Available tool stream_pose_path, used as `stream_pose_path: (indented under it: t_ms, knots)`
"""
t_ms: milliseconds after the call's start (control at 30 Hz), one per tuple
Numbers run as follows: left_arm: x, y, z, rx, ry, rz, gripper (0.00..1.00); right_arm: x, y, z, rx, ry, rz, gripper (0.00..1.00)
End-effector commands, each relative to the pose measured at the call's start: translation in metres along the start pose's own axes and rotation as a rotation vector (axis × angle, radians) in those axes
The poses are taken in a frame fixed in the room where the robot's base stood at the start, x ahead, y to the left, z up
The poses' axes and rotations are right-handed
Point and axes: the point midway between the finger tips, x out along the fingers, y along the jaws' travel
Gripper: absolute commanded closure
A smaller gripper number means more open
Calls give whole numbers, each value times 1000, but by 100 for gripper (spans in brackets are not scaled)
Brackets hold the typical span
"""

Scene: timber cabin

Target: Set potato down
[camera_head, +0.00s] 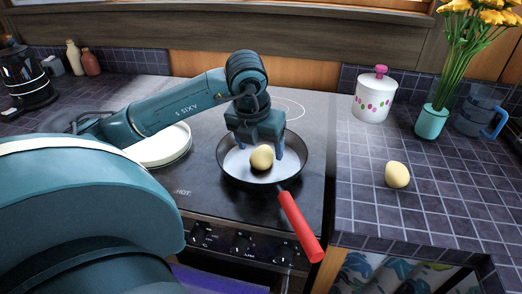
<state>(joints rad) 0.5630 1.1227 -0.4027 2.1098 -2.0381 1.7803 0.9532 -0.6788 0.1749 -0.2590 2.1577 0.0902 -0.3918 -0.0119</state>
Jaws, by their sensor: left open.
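A yellow potato (262,157) is in the frying pan (231,158) on the stovetop. My left gripper (259,155) points down over the pan with its fingers apart, one on the left and one on the right of the potato. I cannot tell whether either finger touches it. The pan has a red handle (300,226) that points toward the front right. A second potato (397,175) lies on the tiled counter to the right. My right gripper is not in view.
A white jar with a pink knob (373,97), a teal vase of yellow flowers (432,121) and a blue mug (480,112) stand at the back right. Counter around the second potato is clear.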

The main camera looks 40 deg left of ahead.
Motion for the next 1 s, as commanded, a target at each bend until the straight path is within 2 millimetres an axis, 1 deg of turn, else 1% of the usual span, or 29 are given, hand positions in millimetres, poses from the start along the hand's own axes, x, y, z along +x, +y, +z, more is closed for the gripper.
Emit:
stream_pose_path:
  t_ms: [33,200,300,400,500,600,1000]
  knots:
    - [-13,0,2,0,-7,-1,29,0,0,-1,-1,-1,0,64]
    - [-52,0,2,0,-8,-2,29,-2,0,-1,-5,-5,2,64]
    - [-70,0,1,1,-5,0,29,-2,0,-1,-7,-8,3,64]
    - [-82,0,1,0,-3,0,29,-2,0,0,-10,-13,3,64]
    - [-90,0,0,0,-2,0,29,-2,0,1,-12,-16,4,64]
    - [-93,0,0,1,-1,1,29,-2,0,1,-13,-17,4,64]
    - [-93,0,0,0,0,1,29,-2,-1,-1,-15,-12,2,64]
